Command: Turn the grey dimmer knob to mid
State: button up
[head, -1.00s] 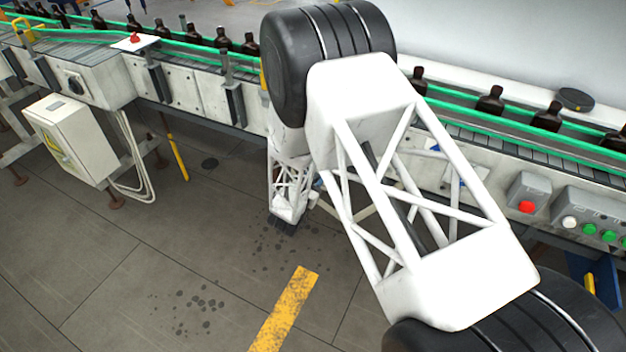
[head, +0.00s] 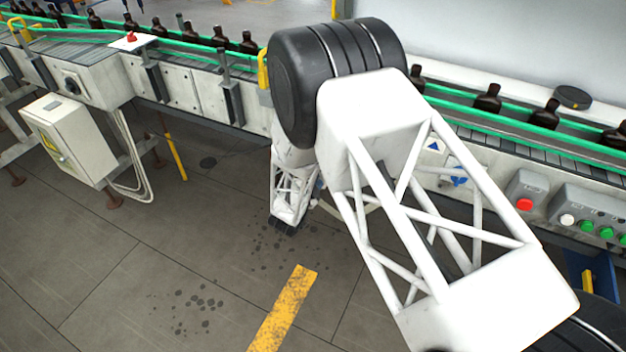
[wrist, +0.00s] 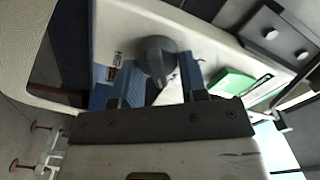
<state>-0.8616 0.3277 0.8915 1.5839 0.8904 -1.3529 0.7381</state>
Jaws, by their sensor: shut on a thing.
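The grey dimmer knob (wrist: 157,56) shows in the wrist view, round and dark grey, on a pale panel (wrist: 215,42). My gripper (wrist: 160,68) has its two blue fingers on either side of the knob and is shut on it. Where the knob's pointer stands cannot be made out. Small dark print sits on the panel just left of the knob. In the head view I cannot make out the knob or my fingertips; my own arm covers much of the middle.
The conveyor (head: 205,58) with green rails and amber bottles (head: 488,97) runs across the back. A grey box with a red button (head: 524,204) and a box with green buttons (head: 587,227) are at right. A white cabinet (head: 70,135) hangs at left. The floor (head: 130,260) is clear.

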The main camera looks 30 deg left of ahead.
jog(key=shift+m, duration=0.3)
jog(key=o, duration=0.9)
jog(key=shift+c, duration=0.2)
jog(key=shift+s, duration=0.1)
jog(key=s, duration=0.7)
jog(key=shift+s, duration=0.35)
